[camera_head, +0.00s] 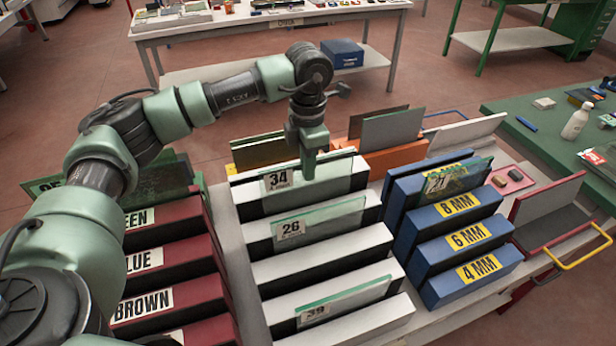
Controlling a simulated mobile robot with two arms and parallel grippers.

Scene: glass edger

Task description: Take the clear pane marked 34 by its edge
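The clear pane marked 34 (336,174) stands on edge in the top slot of the white rack (325,260). Its label is at the left end of its face. My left gripper (308,168) points down at the pane's top edge, just right of the label, and overlaps the pane in the picture. The fingers are seen nearly edge-on, so I cannot tell whether they are closed on the glass or touch it. The pane's lower part is hidden in the slot. My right gripper is not in view.
Panes marked 26 (340,217) and 39 (350,297) stand lower in the same rack. A dark red rack (175,262) is at the left and a blue rack (465,262) at the right. An orange holder (395,158) with panes stands behind.

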